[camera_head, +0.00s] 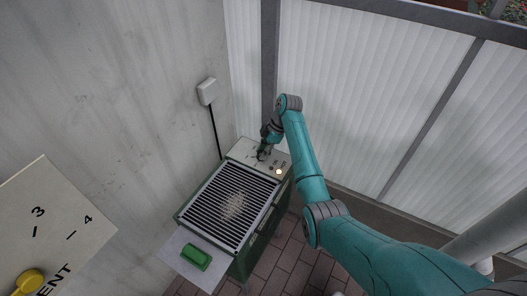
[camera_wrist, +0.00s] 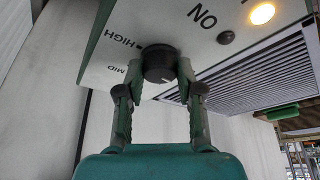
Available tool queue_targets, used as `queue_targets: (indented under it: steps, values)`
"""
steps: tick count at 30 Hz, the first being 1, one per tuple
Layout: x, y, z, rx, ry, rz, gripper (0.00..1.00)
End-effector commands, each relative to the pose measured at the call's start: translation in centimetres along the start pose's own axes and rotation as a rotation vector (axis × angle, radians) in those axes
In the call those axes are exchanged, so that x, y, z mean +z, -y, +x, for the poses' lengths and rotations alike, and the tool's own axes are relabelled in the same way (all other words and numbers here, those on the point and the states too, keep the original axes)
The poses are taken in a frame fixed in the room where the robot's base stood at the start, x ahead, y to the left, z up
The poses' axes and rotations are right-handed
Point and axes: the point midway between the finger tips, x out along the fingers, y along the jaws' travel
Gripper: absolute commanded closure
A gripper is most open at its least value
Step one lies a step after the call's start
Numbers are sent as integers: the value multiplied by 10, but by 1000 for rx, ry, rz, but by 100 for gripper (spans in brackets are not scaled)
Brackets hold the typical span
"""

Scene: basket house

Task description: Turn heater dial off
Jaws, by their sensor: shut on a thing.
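The heater is a green box with a black slatted top (camera_head: 222,205) and a pale control panel (camera_head: 276,157) at its far end. In the wrist view the round black dial (camera_wrist: 159,62) sits on this panel, with HIGH and MID printed to its left. A small white mark shows on the dial's lower face; which setting it points to is unclear. My gripper (camera_wrist: 160,86) is shut on the dial, one finger on each side. ON is printed above right of the dial, and a yellow lamp (camera_wrist: 262,13) glows. In the head view my gripper (camera_head: 262,154) hides the dial.
A green block (camera_head: 196,257) lies on the heater's near ledge. A grey wall with a white outlet box (camera_head: 207,91) and black cable stands left. Pale corrugated panels (camera_head: 360,80) stand behind and right. A panel with numbers and a yellow knob (camera_head: 28,281) fills the lower left.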

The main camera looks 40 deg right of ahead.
Motion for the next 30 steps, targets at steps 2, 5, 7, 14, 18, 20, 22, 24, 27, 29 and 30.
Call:
queue_targets:
  steps: [2,5,7,14,18,20,22,24,27,29,30]
  values:
    - [0,-1,0,-14,1,-31,98]
    - [0,-1,0,-27,1,-64,98]
    - [0,-1,0,-34,1,-81,98]
    - [0,-1,0,-45,1,-107,98]
    - [0,-1,0,-45,1,-109,98]
    - [0,-1,0,-45,1,-109,98]
    - [0,-1,0,-45,1,-108,98]
    - [0,-1,0,-45,1,-108,98]
    - [0,-1,0,-45,1,-108,39]
    - [0,-1,0,-45,1,-108,38]
    - [0,-1,0,-45,1,-108,38]
